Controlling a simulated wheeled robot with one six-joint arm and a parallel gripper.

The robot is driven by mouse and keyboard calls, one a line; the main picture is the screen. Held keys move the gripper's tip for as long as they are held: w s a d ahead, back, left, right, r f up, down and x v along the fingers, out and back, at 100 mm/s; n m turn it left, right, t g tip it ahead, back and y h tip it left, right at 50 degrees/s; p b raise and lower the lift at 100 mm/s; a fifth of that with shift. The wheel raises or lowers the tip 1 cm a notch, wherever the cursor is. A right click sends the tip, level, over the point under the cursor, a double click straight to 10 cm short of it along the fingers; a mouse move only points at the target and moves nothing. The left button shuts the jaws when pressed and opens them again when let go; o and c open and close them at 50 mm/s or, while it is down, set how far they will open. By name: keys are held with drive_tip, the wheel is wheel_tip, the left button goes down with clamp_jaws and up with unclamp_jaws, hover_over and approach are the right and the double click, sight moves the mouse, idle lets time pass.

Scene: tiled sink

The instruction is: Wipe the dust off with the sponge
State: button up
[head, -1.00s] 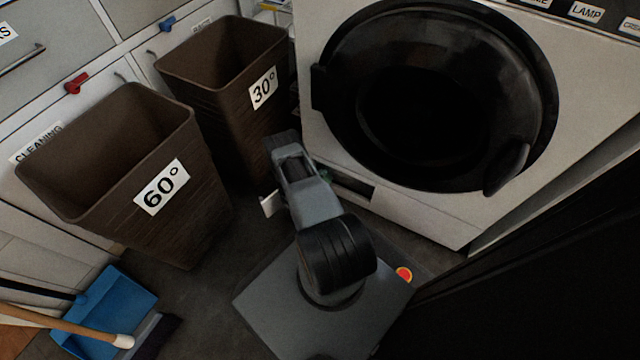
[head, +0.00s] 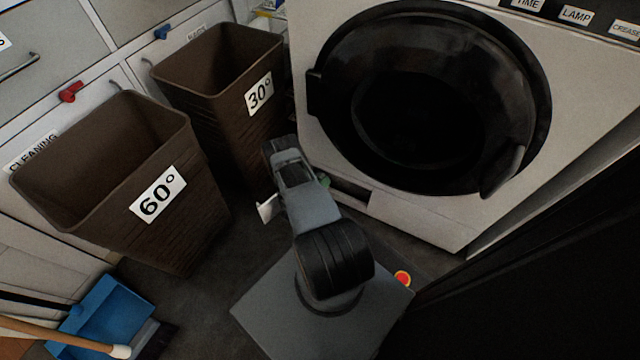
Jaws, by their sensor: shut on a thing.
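My arm reaches away from me over the dark floor, toward the gap between the brown 30° bin and the white machine. Its grey links hide most of my gripper (head: 318,176). A small green patch, which looks like the sponge (head: 324,182), shows at the right side of the arm, by the dark opening (head: 348,192) low in the machine's front. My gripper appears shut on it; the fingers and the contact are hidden. I cannot make out any dust.
The white machine (head: 420,215) with its round black door (head: 430,100) stands behind right. The 60° bin (head: 190,225) and 30° bin (head: 225,120) stand left. A blue dustpan (head: 100,310) and a wooden-handled tool (head: 60,340) lie front left. A dark panel blocks the right.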

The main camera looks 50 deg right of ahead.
drive_tip(key=shift+w+d, duration=0.2)
drive_tip(key=shift+d, duration=0.65)
drive_tip(key=shift+s, duration=0.15)
